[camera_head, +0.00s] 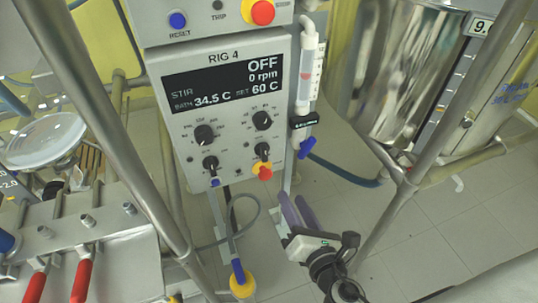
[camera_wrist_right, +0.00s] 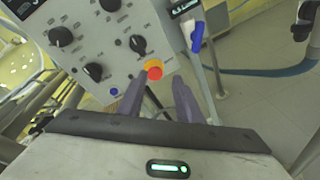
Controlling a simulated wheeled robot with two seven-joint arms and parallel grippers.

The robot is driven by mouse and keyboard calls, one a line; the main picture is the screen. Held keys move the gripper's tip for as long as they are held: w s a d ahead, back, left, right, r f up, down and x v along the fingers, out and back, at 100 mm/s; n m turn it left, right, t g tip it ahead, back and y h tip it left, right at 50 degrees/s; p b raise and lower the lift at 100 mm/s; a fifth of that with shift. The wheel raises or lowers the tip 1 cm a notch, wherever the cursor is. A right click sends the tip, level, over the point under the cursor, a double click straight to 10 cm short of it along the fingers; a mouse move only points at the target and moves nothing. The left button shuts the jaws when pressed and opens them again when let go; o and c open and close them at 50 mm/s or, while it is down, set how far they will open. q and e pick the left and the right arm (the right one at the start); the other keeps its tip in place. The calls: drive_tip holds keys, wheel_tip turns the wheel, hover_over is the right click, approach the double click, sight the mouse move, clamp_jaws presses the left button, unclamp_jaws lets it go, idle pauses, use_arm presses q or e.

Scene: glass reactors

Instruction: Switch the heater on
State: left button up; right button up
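The RIG 4 control panel (camera_head: 235,120) is a white box whose display reads OFF, 0 rpm, bath 34.5 C, set 60 C. Two larger black knobs, left (camera_head: 204,135) and right (camera_head: 263,120), sit below the display. Two smaller black knobs, left (camera_head: 210,163) and right (camera_head: 262,151), sit lower. A red button on a yellow collar (camera_head: 264,171) is at the bottom right; it also shows in the right wrist view (camera_wrist_right: 154,70). Knob labels are too small to read. My right gripper (camera_head: 294,200) is open and empty, below and right of the panel; its purple fingers show in the wrist view (camera_wrist_right: 158,84).
A clear tube with a blue valve handle (camera_head: 306,147) runs along the panel's right side. Steel frame poles (camera_head: 110,120) cross at left and right. A steel vessel (camera_head: 420,70) stands at right. Red-handled valves (camera_head: 82,279) are at lower left. Floor (camera_head: 440,225) is bare at lower right.

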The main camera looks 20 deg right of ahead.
sight(265, 150)
wheel_tip(265, 150, up, 5)
drive_tip(key=w+a+n+t, duration=0.2)
drive_tip(key=n, duration=0.6)
drive_tip(key=shift+y, duration=0.4)
drive_tip(key=w+p, duration=0.1)
drive_tip(key=w, duration=0.9)
drive_tip(key=shift+w+a, duration=0.1)
drive_tip(key=shift+a, duration=0.1)
clamp_jaws()
